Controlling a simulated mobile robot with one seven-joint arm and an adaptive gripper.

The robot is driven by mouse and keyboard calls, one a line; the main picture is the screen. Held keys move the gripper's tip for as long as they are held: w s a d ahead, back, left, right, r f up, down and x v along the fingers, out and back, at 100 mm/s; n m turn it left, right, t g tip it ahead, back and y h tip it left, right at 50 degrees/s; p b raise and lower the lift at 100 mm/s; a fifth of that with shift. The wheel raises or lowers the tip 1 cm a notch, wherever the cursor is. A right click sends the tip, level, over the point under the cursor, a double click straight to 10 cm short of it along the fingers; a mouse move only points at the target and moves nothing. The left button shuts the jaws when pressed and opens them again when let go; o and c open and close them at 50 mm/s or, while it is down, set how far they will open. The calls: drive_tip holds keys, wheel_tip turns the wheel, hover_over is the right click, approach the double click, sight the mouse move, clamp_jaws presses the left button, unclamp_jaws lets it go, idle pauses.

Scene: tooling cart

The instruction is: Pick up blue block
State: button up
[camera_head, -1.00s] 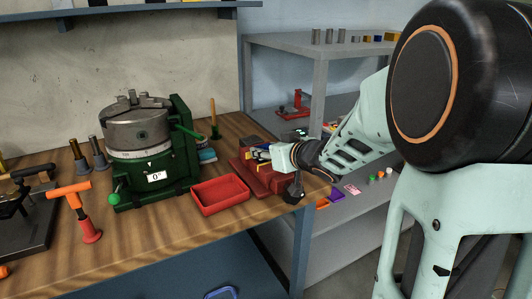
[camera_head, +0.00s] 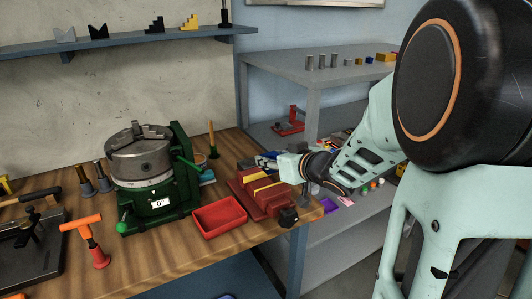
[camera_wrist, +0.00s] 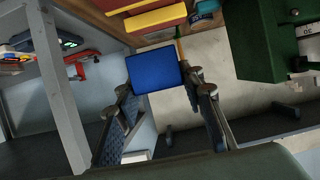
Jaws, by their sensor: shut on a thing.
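The blue block (camera_wrist: 155,72) shows in the wrist view as a flat blue face between the two fingers of my gripper (camera_wrist: 161,85). The fingers are shut on it from both sides. In the head view my gripper (camera_head: 266,161) is above the back right part of the wooden bench, over the rear of a red stepped fixture (camera_head: 265,196).
Yellow strips (camera_head: 263,184) lie on the red fixture. A red open tray (camera_head: 220,217) sits to its left, and a green rotary table (camera_head: 154,180) stands further left. A grey shelf unit (camera_head: 310,85) is behind and right of my gripper.

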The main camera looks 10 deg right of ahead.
drive_tip(key=s+d+r+p, duration=0.5)
drive_tip(key=s+p, duration=0.3)
drive_tip(key=shift+s+d+r, duration=0.35)
